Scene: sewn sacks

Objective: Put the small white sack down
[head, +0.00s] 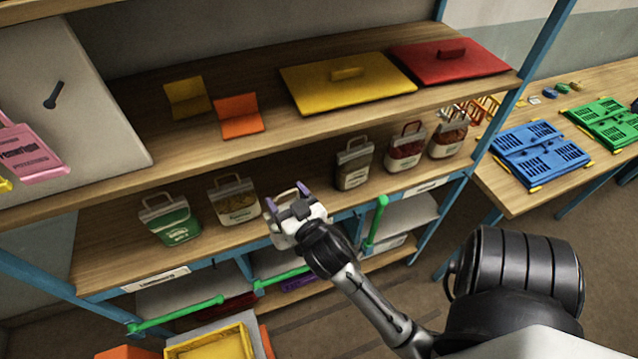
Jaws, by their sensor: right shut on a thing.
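My right gripper (287,196), with purple fingertips, is at the front of the middle shelf board (120,258). It is shut on the small white sack (287,208), which shows only as a pale patch and handle loop between the fingers. The rest of the sack is hidden by the gripper, and I cannot tell whether it touches the board. My left gripper is not in view.
A green sack (170,222) and a beige-and-white sack (233,203) stand left of the gripper. A dark olive sack (353,168), a red sack (406,150) and a brownish-red sack (448,140) stand to the right. The upper shelf (270,130) overhangs behind.

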